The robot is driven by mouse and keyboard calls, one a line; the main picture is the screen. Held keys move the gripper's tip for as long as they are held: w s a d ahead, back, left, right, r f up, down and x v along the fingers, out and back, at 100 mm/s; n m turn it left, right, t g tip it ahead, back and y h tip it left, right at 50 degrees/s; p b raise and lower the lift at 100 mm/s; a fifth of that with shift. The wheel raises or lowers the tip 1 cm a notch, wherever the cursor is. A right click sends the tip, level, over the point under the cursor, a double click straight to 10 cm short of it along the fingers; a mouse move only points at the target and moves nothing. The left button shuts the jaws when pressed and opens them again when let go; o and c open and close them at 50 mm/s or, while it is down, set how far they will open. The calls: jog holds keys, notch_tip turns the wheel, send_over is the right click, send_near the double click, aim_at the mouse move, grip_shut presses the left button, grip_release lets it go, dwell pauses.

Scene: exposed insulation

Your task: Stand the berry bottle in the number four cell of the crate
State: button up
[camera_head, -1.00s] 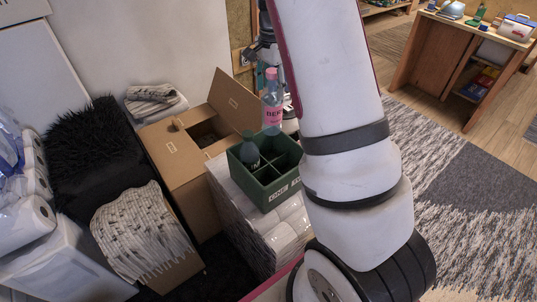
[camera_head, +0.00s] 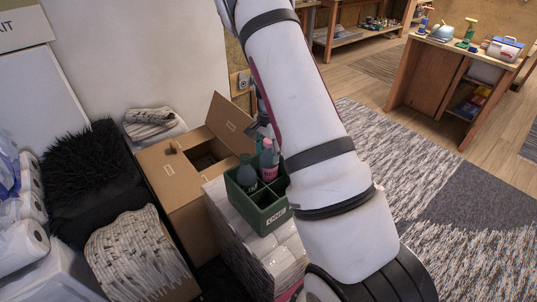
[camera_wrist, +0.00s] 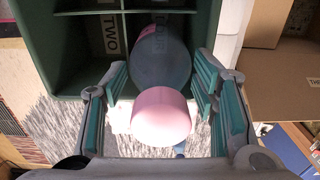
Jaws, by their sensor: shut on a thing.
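The berry bottle (camera_head: 268,165), clear with a pink label and pink cap, is upright at the back right of the green crate (camera_head: 262,212). Its lower part is hidden in the head view. In the wrist view its pink cap (camera_wrist: 162,117) and bluish body (camera_wrist: 157,58) lie between the teal pads of my gripper (camera_wrist: 161,95), which is shut on the bottle. A cell label reading TWO shows left of the bottle; another label behind it is mostly hidden. I cannot tell whether the bottle touches the crate floor. A dark green bottle (camera_head: 246,176) stands in the crate's back left cell.
The crate sits on wrapped white rolls (camera_head: 252,248). An open cardboard box (camera_head: 185,197) stands close at its left, its flap (camera_head: 229,122) raised behind. A wall with a socket is behind. The rug (camera_head: 420,180) at right is clear.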

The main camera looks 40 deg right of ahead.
jog(key=shift+f, duration=0.65)
jog(key=o, duration=0.9)
jog(key=shift+f, duration=0.15)
jog(key=shift+o, duration=0.2)
